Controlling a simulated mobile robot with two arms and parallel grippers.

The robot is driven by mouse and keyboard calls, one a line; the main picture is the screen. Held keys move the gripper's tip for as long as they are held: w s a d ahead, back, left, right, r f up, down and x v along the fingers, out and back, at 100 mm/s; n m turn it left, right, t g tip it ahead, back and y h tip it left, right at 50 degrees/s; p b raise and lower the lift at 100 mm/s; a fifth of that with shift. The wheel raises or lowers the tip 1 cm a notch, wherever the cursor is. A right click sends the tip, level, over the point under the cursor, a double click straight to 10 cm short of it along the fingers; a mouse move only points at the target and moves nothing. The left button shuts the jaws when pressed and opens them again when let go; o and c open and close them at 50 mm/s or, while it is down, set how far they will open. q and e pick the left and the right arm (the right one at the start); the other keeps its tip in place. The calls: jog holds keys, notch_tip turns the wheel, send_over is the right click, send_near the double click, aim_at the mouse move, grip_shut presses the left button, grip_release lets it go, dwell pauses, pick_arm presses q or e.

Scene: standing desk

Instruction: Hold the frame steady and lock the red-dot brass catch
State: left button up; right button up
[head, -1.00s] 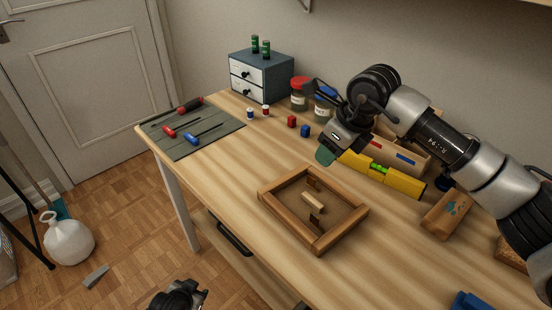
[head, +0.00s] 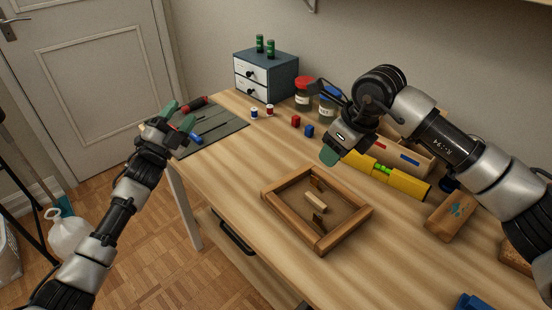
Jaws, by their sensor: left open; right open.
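The wooden frame (head: 272,204) lies flat on the desk, with a brown panel inside it. A small pale wooden block (head: 316,203) sits on the panel. Two small dark brown pieces, one at the upper side (head: 317,184) and one at the lower side (head: 319,218), stand inside; I cannot make out a red dot or tell which is a brass catch. My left gripper (head: 178,118) is open and empty, over the tool mat, well left of the frame. My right gripper (head: 330,155) is open, above and behind the frame, its second fingertip mostly hidden.
A yellow level (head: 405,184) and a wooden organizer (head: 423,163) lie right of the frame. A wooden block (head: 451,214) is farther right. Jars (head: 304,97), small cubes (head: 309,131) and a drawer box (head: 277,75) stand at the back. The desk left of the frame is clear.

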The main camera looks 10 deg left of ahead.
pick_arm(q)
jog(key=s+d+r+m+g+h, duration=0.25)
jog(key=d+m+g+h, duration=0.25)
jog(key=d+m+h, duration=0.3)
jog(key=s+d+r+m+g+h, duration=0.1)
jog(key=d+r+m+g+h, duration=0.45)
jog(key=m, duration=0.45)
jog(key=m+g+y, duration=1.2)
jog(key=m+y, duration=1)
jog(key=m, duration=0.4)
send_over(276, 200)
notch_tip(276, 200, down, 8)
notch_tip(276, 200, down, 11)
jog(key=shift+r, duration=0.1)
